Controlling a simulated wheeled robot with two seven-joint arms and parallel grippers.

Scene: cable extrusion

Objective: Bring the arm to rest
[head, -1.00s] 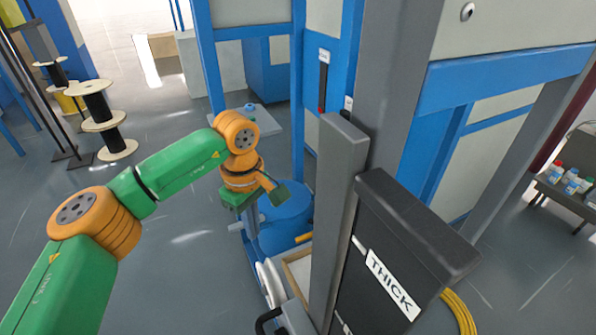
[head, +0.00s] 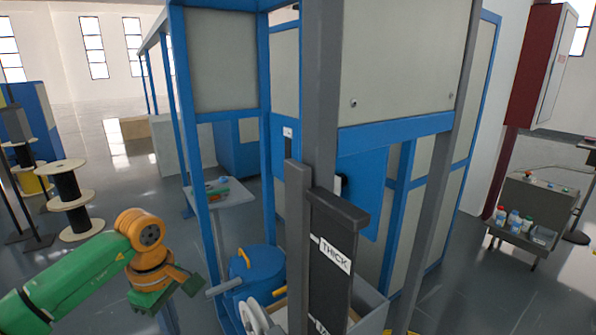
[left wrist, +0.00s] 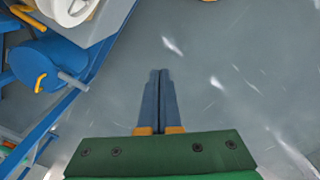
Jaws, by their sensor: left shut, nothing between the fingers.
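My left arm comes in from the lower left in the head view, green with orange joints. My left gripper (head: 188,284) is low in the picture, left of the blue drum, and its fingers are hard to make out there. In the left wrist view its two dark fingers (left wrist: 160,76) lie together, shut and empty, over bare grey floor. My right gripper is not in view.
The blue drum (head: 256,282) with an orange handle stands close right of my gripper and shows upper left in the wrist view (left wrist: 48,62). A blue-framed machine (head: 268,140) and a panel marked THICK (head: 334,285) stand to the right. Spools (head: 68,190) stand left.

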